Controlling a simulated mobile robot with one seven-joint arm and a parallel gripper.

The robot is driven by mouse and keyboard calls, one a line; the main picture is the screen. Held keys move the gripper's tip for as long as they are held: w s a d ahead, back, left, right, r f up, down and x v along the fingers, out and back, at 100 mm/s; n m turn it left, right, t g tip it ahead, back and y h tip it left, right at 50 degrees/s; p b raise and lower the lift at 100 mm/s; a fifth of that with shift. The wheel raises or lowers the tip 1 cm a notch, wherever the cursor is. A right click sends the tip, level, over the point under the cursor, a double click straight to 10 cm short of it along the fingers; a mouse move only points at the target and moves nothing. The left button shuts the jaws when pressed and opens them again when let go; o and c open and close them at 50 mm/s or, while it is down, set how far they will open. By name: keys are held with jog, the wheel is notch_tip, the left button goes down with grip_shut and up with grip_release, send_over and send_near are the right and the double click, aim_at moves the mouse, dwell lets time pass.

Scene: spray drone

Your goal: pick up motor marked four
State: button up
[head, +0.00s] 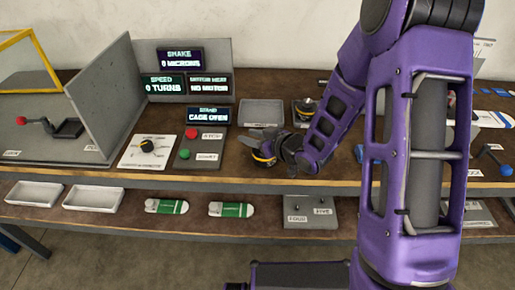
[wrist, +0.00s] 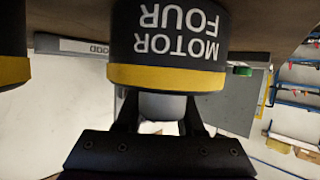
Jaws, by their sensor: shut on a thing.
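Motor four is a black cylinder with a yellow band, and its white "MOTOR FOUR" lettering appears upside down in the wrist view (wrist: 168,40). My gripper (wrist: 160,112) is shut on the narrow grey part beside its yellow band. In the head view a black and yellow motor (head: 262,157) is at my gripper, over the front part of the brown bench; its marking is not readable there. I cannot tell whether it touches the bench. My arm covers part of the bench to the right.
Another yellow-banded black part (wrist: 13,70) shows at the wrist view's left edge. A motor (head: 308,106) sits in a grey tray behind. An empty grey tray (head: 262,112) is beside it. A button panel (head: 203,148) stands left. The lower shelf holds a plate labelled FOUR and FIVE (head: 305,213).

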jog(key=shift+s+d+f, duration=0.1)
jog(key=shift+s+f, duration=0.15)
jog(key=shift+f, duration=0.15)
grip_shut()
dwell(0.4)
jog(key=shift+r, duration=0.1)
notch_tip(320, 180, up, 10)
jog(key=p, duration=0.2)
jog(key=shift+w+r, duration=0.2)
jog(key=o, duration=1.2)
grip_release()
jog(key=shift+r, duration=0.1)
